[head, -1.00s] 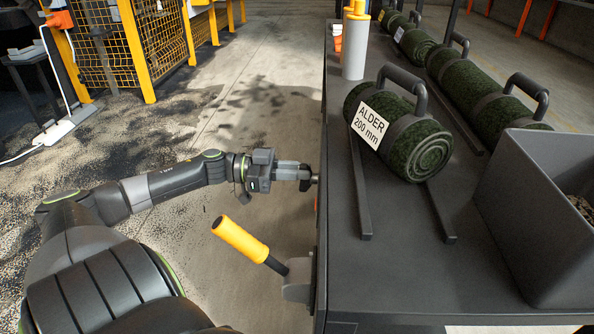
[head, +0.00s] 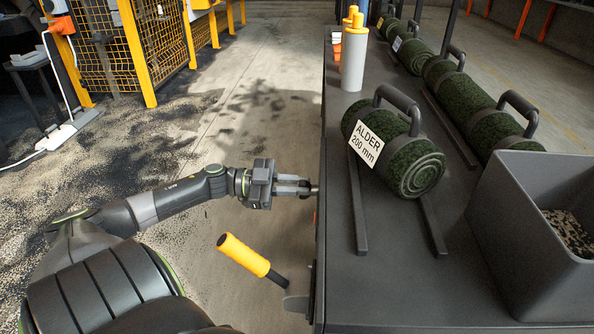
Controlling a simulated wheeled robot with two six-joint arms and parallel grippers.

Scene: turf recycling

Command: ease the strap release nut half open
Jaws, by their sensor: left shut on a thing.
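My left gripper (head: 304,187) reaches in from the left to the side of the dark bench. Its two fingers are closed on the strap release nut (head: 315,188), a small metal piece on the bench's left side. Most of the nut is hidden by the fingers and the bench edge, so its turn angle cannot be read. Below it, a yellow-handled lever (head: 244,255) sticks out from the bench side, apart from the gripper. My right gripper is not in view.
On the bench (head: 400,285) lies a turf roll labelled ALDER 200 mm (head: 415,165), across two dark rails. More turf rolls (head: 470,95) lie behind. A grey bin (head: 535,235) stands at right, and a white cylinder with a yellow top (head: 353,60) at the back.

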